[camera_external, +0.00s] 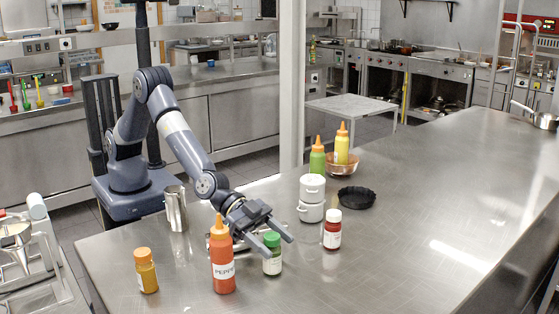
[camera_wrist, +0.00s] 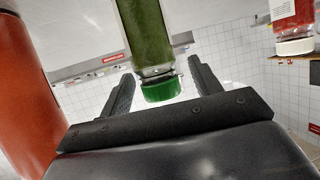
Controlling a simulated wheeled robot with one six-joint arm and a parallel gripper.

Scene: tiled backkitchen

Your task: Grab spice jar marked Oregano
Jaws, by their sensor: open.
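A small jar with a green cap and green contents (camera_external: 272,262) stands upright on the steel counter; its label is too small to read. In the wrist view, which shows the scene upside down, the green-filled jar (camera_wrist: 148,38) lies between the two fingers, with its cap nearest the palm. My gripper (camera_external: 272,236) is open and tilted down around the jar's upper part. In the wrist view my gripper (camera_wrist: 160,78) shows gaps between the cap and both fingers. I cannot tell whether either finger touches the jar.
An orange-red squeeze bottle (camera_external: 223,270) stands close left of the jar.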

